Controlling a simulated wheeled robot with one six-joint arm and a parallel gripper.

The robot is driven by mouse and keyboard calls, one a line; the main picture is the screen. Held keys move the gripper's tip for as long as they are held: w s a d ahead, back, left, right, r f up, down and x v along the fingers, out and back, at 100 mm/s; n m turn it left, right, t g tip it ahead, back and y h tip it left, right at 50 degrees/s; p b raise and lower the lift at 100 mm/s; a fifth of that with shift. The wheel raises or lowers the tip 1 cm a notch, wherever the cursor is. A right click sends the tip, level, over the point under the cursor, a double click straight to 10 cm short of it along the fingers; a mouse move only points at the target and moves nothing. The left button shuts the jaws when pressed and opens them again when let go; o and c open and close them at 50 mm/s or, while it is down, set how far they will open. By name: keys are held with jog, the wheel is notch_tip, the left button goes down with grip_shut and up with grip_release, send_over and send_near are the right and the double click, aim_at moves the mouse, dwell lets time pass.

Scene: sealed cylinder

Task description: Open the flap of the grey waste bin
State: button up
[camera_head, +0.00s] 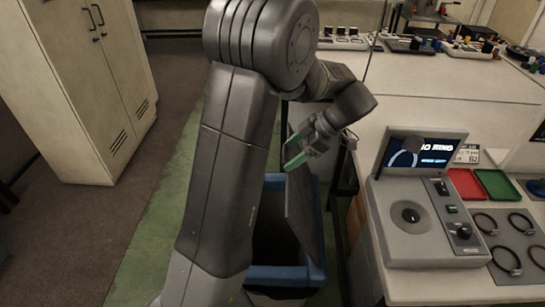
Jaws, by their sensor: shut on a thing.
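The waste bin (288,275) stands on the floor in the middle, partly behind my arm. Its rim shows blue and its inside shows dark. The flap (303,215), a dark grey panel, stands steeply raised at the bin's right side, so the opening shows. My gripper (294,160), with green fingers, is at the flap's upper part, above the bin, and is shut on the flap. The exact contact at the fingertips is small and partly hidden.
A white bench on the right holds a grey console with a screen (420,152), red (465,183) and green (497,184) trays and several dark rings. A cream cabinet (85,80) stands at the left. Open floor lies between the cabinet and my arm.

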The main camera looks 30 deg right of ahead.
jog(key=shift+s+d+r, duration=0.2)
jog(key=shift+s+d, duration=1.35)
jog(key=shift+d, duration=0.3)
jog(key=o, duration=1.1)
jog(key=shift+f, duration=0.1)
jog(key=shift+o, duration=1.4)
jog(key=shift+d, duration=0.1)
jog(key=shift+r, duration=0.2)
notch_tip(320, 180, up, 10)
jog(key=shift+f, duration=0.1)
